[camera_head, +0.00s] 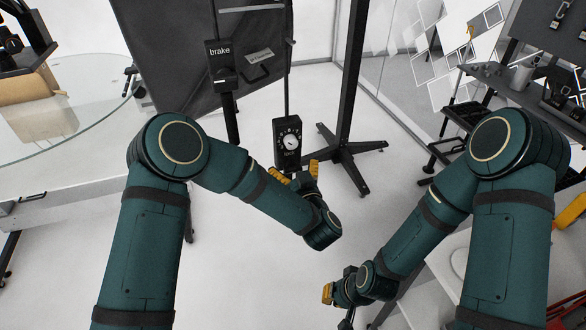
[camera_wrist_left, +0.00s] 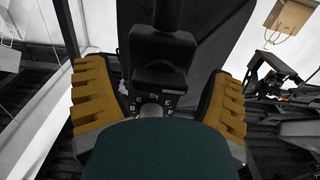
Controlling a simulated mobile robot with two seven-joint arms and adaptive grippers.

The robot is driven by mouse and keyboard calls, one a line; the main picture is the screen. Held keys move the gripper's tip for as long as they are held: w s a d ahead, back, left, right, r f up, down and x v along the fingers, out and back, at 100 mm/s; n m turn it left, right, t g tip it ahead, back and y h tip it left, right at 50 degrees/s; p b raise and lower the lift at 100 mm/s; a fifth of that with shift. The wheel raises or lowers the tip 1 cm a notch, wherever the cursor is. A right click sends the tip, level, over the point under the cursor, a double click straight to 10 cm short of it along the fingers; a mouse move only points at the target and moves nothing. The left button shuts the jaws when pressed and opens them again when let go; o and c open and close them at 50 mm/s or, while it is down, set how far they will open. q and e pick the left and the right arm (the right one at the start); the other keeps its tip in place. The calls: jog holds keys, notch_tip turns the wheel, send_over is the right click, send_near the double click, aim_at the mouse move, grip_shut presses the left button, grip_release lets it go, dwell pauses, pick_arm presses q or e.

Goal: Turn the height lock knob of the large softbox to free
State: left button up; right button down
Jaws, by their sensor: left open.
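A black box (camera_head: 283,158) with a round pale dial knob (camera_head: 291,142) and small markings stands upright near the middle of the head view. The lettering is too small to read, so I cannot tell whether it is the height lock knob. My left gripper (camera_head: 297,174) is open just in front of the box's lower part. In the left wrist view, its yellow fingers (camera_wrist_left: 158,103) stand apart on either side of a marked dark face with a grey knob (camera_wrist_left: 151,110), partly hidden by a green surface. My right gripper (camera_head: 337,294) is low at right; its opening is unclear.
A large dark panel (camera_head: 170,50) hangs behind, with a box labelled "brake" (camera_head: 221,62) before it. A black stand with a splayed base (camera_head: 345,148) is right of the dial. A glass round table (camera_head: 85,95) is at left, a dark workbench (camera_head: 520,95) at right.

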pick_arm(q)
jog(key=shift+c, duration=0.3)
jog(key=c, duration=1.1)
jog(key=shift+f+n+b, duration=0.1)
jog(key=shift+n+b, duration=0.4)
jog(key=shift+b, duration=0.3)
jog(key=shift+c, duration=0.2)
jog(key=n+b, duration=0.3)
jog(key=b, duration=0.1)
jog(key=n+b, duration=0.3)
jog(key=b, duration=0.2)
jog(key=shift+f+n, duration=0.2)
jog(key=shift+n, duration=0.2)
jog(key=n+b, duration=0.3)
jog(key=b, duration=0.1)
jog(key=shift+n, duration=0.4)
jog(key=shift+r+n+b, duration=0.15)
jog(key=shift+n+b, duration=0.25)
jog(key=shift+b, duration=0.15)
jog(key=shift+n, duration=0.9)
jog(key=shift+r+n, duration=0.2)
jog(key=shift+n, duration=1.6)
pick_arm(e)
notch_tip(320, 180, down, 16)
jog(key=shift+s+a+f, duration=0.2)
jog(key=shift+s+f, duration=0.05)
jog(key=shift+s, duration=0.2)
